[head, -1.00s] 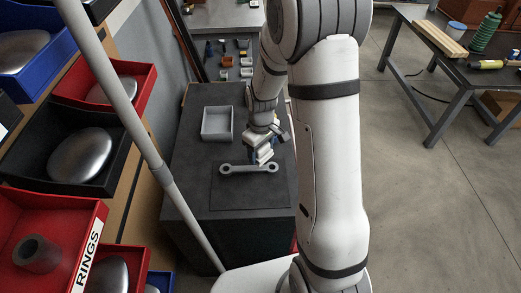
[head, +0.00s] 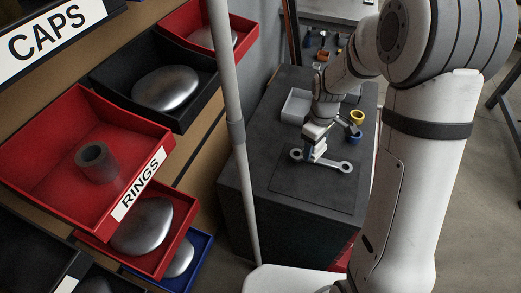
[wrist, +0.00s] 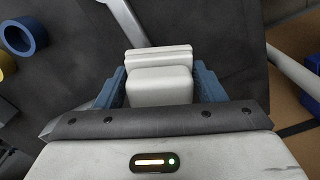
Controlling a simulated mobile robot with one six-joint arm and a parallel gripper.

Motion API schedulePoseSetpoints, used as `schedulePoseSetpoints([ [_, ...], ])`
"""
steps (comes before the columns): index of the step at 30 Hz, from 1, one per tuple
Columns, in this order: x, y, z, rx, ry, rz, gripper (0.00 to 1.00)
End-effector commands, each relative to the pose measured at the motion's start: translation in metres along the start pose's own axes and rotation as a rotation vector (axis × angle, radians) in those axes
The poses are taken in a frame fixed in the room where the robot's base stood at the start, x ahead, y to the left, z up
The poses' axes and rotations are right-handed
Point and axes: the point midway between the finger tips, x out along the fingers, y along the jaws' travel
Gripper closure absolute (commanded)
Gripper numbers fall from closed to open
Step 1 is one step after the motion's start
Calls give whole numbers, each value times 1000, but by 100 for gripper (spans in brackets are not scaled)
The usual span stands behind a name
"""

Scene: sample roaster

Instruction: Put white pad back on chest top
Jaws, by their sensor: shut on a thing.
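The white pad (wrist: 160,84) is a small block with a stepped, ridged far edge, held between the blue fingers of my gripper (wrist: 162,88). In the head view the pad (head: 319,150) shows small and pale under my gripper (head: 314,148), over the dark chest top (head: 260,135). It sits close to a grey double-ended link (head: 336,165) with ring ends, lying on a dark mat (head: 300,195). I cannot tell whether the pad touches the link or the surface.
A grey open box (head: 296,106) stands behind my gripper on the chest. A yellow ring (head: 357,117) and a blue ring (head: 353,134) lie to its right. A grey pole (head: 237,130) rises left of the chest, before wall bins (head: 60,150). The mat's front is clear.

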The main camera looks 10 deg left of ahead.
Motion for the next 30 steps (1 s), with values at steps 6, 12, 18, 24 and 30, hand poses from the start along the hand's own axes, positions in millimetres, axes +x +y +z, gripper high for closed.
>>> schedulePoseSetpoints([
  [6,-2,-24,-57,-5,0,0,66],
  [12,-2,-44,-106,-3,1,0,66],
  [18,-2,-60,-146,-1,1,1,66],
  [24,20,-64,-155,4,-2,-1,66],
  [30,33,-63,-155,4,-1,0,66],
])
